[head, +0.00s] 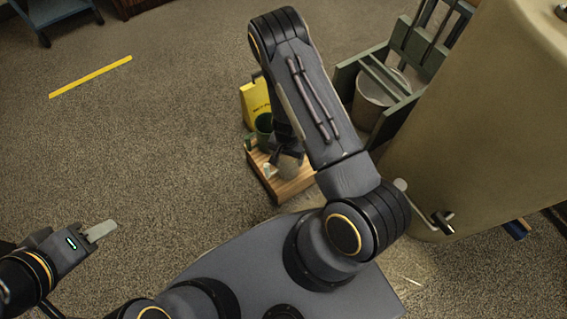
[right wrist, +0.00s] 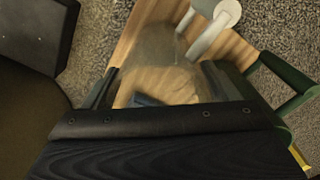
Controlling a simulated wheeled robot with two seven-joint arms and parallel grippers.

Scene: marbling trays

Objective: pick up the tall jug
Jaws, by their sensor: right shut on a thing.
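A clear, see-through jug (right wrist: 165,45), which I take for the tall jug, stands between the fingers of my right gripper (right wrist: 163,88) in the right wrist view. The gripper is shut on it. A white handle (right wrist: 215,28) shows beside the clear wall. In the head view the jug (head: 291,166) is a greyish shape over a wooden stand (head: 292,187), partly hidden by my right arm. I cannot tell whether its base touches the wood. My left gripper (head: 102,231) is far off at the lower left, over bare floor, with nothing seen in it; its finger gap cannot be made out.
A green jug (head: 264,124) stands close behind; its green handle (right wrist: 291,92) shows in the right wrist view. A yellow sign (head: 251,101) is behind it. A green rack with a bucket (head: 374,100) and a large tan tank (head: 470,120) stand at right.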

